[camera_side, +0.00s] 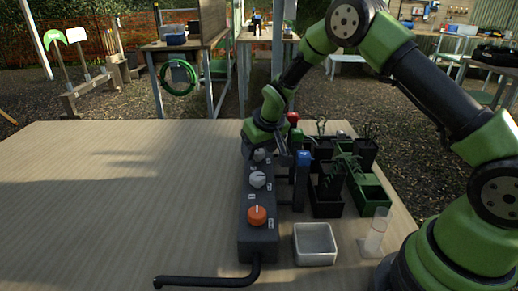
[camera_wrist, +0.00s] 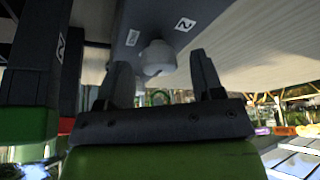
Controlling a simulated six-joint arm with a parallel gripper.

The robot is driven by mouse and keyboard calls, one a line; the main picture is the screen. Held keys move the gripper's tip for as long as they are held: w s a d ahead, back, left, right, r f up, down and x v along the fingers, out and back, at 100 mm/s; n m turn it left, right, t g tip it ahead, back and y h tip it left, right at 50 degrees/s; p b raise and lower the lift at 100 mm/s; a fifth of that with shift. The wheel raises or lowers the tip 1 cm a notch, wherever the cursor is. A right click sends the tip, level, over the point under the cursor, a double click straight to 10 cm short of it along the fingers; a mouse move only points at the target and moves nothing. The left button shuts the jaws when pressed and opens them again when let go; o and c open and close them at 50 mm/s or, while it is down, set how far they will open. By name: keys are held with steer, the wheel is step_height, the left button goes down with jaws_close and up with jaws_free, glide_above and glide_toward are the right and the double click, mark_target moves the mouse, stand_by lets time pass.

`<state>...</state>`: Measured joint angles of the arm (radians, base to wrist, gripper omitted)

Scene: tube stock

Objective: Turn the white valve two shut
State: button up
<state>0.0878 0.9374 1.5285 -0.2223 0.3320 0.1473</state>
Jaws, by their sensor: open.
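A dark grey valve box (camera_side: 258,238) runs away from the camera on the table. It carries an orange knob (camera_side: 257,215) at the near end, a white knob (camera_side: 257,180) in the middle and another pale knob (camera_side: 259,155) at the far end, partly hidden by my gripper. My gripper (camera_side: 266,150) is open and low over the far part of the box. In the wrist view a white knob (camera_wrist: 158,57) shows between the two spread fingers, beside a label reading 2 (camera_wrist: 185,24). The gap on each side looks clear; contact cannot be told.
Posts with blue (camera_side: 303,157) and red (camera_side: 293,117) tops stand close to the box's right. A black hose (camera_side: 205,282) leaves the near end. The left table is clear.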

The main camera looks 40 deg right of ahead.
steer(key=shift+w+f, duration=0.1)
steer(key=shift+f, duration=0.1)
steer(key=c, duration=0.9)
